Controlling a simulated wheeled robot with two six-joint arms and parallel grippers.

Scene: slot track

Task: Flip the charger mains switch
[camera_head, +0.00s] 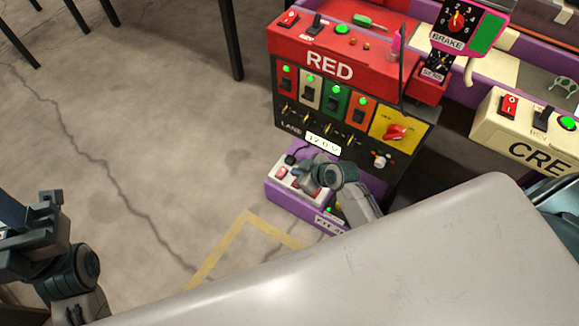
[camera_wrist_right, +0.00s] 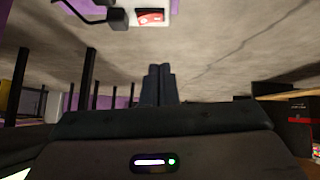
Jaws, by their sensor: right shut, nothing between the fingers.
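The purple charger box (camera_head: 272,193) stands at the foot of the red console in the head view. A red rocker switch (camera_head: 282,172) sits on its pale top plate, and the same red switch on white shows at the top of the right wrist view (camera_wrist_right: 150,16). My right gripper (camera_head: 303,182) is over the box, just right of the switch, and hides part of the plate. Its fingers (camera_wrist_right: 158,85) are together and empty, apart from the switch in the wrist view. My left gripper (camera_head: 15,225) is at the left edge, away from the box; its fingers do not show clearly.
The red console (camera_head: 330,90) rises behind the box, with several lane switches and a voltage display (camera_head: 323,143). A cream console (camera_head: 500,125) stands at right. A black cable end (camera_head: 291,159) is on the box.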

